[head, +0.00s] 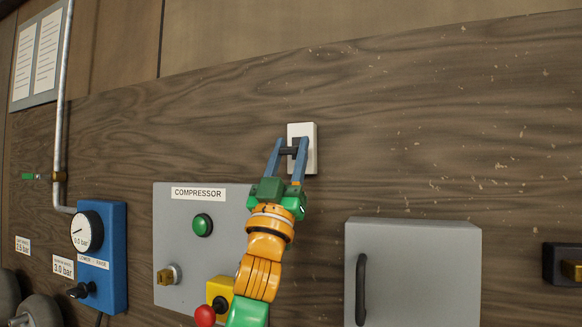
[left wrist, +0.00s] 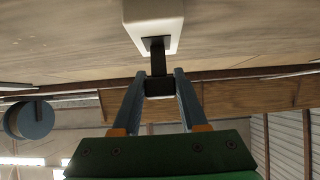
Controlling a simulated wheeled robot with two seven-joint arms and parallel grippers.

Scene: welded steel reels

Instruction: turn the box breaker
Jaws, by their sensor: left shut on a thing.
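A white wall switch (head: 302,129) with a black lever sits on the wood panel in the middle of the head view; it appears to be the box breaker. In the left wrist view its white body (left wrist: 153,15) is at the top, with the black lever (left wrist: 158,58) sticking out of it. My left gripper (head: 289,147) is shut on the lever, with one blue finger on each side of the lever's end. The fingers also show in the left wrist view (left wrist: 160,85). The lever's exact angle is hard to tell. My right gripper is in neither view.
A grey compressor panel (head: 178,240) with a green lamp (head: 202,225) and a red knob (head: 205,316) lies below left, partly behind my arm. A closed grey box (head: 425,270) with a dark handle juts out below right. The panel above the switch is clear.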

